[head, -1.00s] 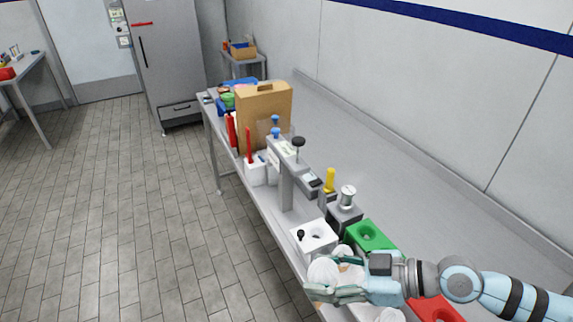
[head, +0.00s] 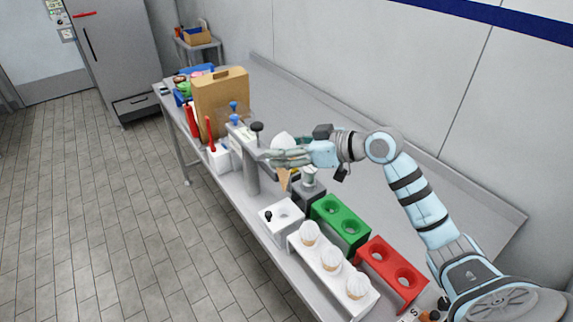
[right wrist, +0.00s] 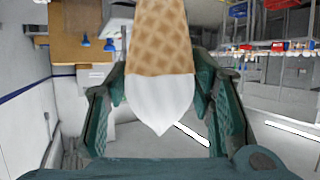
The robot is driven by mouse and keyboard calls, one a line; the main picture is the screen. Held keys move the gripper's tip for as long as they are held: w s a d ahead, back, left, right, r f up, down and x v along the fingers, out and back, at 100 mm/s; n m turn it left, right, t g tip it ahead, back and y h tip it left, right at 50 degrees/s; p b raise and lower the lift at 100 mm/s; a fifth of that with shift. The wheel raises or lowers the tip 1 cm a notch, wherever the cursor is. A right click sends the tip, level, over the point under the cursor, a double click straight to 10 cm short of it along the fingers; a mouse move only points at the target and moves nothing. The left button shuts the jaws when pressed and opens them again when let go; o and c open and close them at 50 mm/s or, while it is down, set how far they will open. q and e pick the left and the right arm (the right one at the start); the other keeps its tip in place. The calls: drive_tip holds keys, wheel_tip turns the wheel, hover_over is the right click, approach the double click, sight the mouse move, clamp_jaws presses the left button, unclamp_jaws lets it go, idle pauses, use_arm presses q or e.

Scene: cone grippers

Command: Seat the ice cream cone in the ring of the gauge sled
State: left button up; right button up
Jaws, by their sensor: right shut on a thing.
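My right gripper (head: 288,156) is shut on an ice cream cone (head: 284,180), holding it in the air beside the grey gauge column (head: 249,172). The white top shows above the fingers and the waffle tip points down below them. In the right wrist view, the cone (right wrist: 160,40) lies between the two green fingers (right wrist: 160,112). The gauge sled seems to be the white block (head: 270,225) with a round hole and a black knob, at the column's foot. Its hole looks empty. The cone is above and behind it, apart from it. My left gripper is out of view.
A white rack (head: 312,264) with several cones stands in front of the sled. A green holed block (head: 352,235) and a red one (head: 377,262) stand to its right. A grey block with a metal cylinder (head: 310,184) stands close below the gripper.

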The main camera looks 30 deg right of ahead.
drive_tip(key=b, duration=0.2)
hover_over(285, 188)
drive_tip(key=f, duration=0.4)
drive_tip(key=shift+w+d, duration=0.1)
drive_tip(key=shift+w, duration=0.1)
wheel_tip(285, 188, down, 7)
drive_tip(key=b, duration=0.5)
drive_tip(key=shift+f+b, duration=0.15)
drive_tip(key=shift+b, duration=0.2)
use_arm(q)
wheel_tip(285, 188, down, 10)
drive_tip(key=shift+b, duration=0.35)
use_arm(e)
drive_tip(key=shift+f, duration=0.6)
use_arm(q)
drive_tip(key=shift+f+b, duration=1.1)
drive_tip(key=shift+b, duration=0.15)
use_arm(e)
drive_tip(key=shift+s+f, duration=0.1)
drive_tip(key=shift+f, duration=1.65)
drive_tip(key=o, duration=0.9)
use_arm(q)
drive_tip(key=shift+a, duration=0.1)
use_arm(e)
drive_tip(key=shift+d, duration=0.1)
